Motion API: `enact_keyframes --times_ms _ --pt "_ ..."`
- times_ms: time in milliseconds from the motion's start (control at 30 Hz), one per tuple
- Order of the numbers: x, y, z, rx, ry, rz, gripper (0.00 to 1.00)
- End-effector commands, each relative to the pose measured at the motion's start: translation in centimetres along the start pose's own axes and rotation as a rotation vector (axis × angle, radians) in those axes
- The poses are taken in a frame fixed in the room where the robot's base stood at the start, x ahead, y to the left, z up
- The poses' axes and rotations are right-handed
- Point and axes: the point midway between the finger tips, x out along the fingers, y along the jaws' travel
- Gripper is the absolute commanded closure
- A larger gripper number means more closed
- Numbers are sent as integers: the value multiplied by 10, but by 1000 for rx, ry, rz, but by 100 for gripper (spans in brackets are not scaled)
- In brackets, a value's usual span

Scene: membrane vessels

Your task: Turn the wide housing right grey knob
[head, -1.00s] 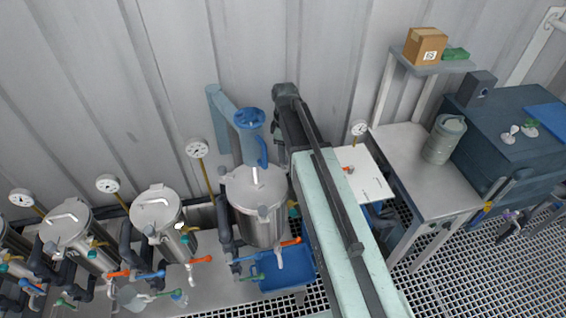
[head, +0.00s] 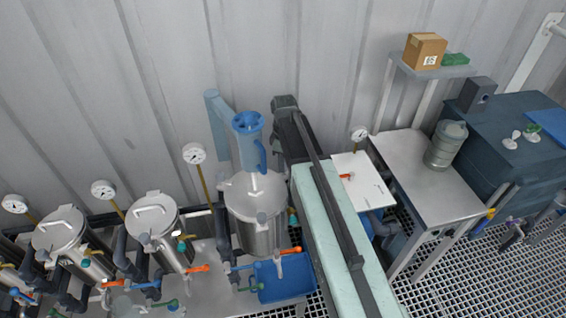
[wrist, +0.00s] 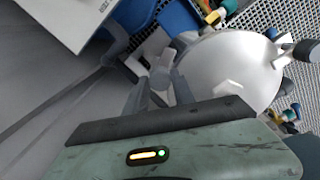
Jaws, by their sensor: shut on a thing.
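The wide housing (head: 258,235) is the large steel vessel left of my arm in the head view. Its round lid (wrist: 240,62) fills the upper right of the wrist view. A grey knob (wrist: 160,76) sits at the lid's left edge in the wrist view. My gripper (wrist: 160,92) has its two grey fingers on either side of this knob and is shut on it. The fingers hide part of the knob. In the head view my arm hides the gripper and this knob.
Narrower steel vessels (head: 160,230) with gauges and coloured valve handles stand to the left. A blue tray (head: 285,282) lies below the housing. A blue jug (head: 248,145) stands behind it, near the wall. A steel table (head: 430,180) stands right of my arm.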

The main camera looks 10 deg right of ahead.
Motion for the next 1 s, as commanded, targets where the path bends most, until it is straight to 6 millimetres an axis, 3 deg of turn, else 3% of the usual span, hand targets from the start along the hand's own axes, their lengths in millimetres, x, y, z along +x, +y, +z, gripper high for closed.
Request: enact_keyframes --times_ms 267,1000 --pt "0 0 0 180 0 1 100" --pt "0 0 -1 879 1 2 100"
